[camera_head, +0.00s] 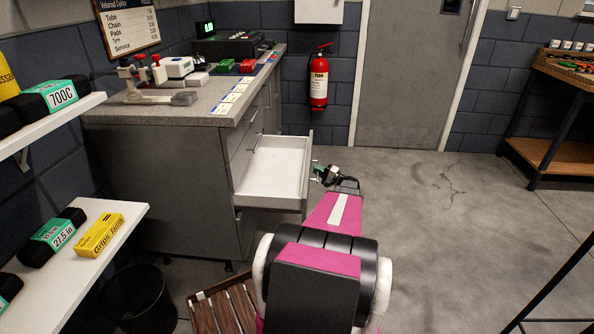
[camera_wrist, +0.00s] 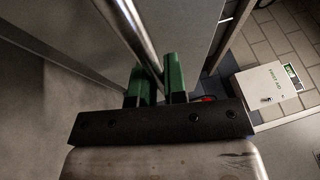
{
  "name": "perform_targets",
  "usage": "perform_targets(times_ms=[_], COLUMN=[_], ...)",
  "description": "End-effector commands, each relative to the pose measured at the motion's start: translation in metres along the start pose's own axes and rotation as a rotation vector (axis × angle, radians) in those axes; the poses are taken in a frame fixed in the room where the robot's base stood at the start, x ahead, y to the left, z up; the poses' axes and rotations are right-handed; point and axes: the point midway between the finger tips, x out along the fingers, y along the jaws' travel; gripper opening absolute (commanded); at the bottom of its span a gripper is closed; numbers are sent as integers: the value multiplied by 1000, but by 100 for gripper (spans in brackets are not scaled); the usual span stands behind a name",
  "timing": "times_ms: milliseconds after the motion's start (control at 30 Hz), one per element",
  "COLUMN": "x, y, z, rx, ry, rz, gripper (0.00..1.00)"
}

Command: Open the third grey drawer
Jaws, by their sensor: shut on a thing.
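A grey drawer (camera_head: 272,172) in the bench cabinet stands pulled well out, its white inside empty. Closed grey drawer fronts (camera_head: 245,146) sit above it, and another front with a handle shows below it. My gripper (camera_head: 325,174) is at the outer face of the open drawer. In the wrist view, its green fingers (camera_wrist: 161,84) are shut on a round metal bar handle (camera_wrist: 130,30). My arm reaches up from the bottom of the head view and hides part of the floor before the drawer.
The grey bench top (camera_head: 205,108) carries a vise, small boxes and cards. A wooden slatted crate (camera_head: 224,308) and a dark bin (camera_head: 140,303) stand on the floor at lower left. White shelves (camera_head: 100,252) are at left. Floor (camera_head: 440,230) to the right is clear.

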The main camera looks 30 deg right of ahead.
Motion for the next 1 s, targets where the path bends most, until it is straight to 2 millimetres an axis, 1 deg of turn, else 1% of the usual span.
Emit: perform_targets(times_ms=[33, 200, 300, 433, 600, 700, 1000], x=[-18, -65, -88, -110, -128, -133, -135], y=[-3, -12, -17, -22, -26, -27, -28], z=[-8, -28, -37, -46, -53, -55, -55], rx=[-1, 0, 0, 0, 1, 1, 1], ry=[3, 2, 1, 0, -2, -2, -3], rz=[1, 2, 3, 2, 3, 3, 4], gripper=[0, 0, 0, 0, 0, 0, 0])
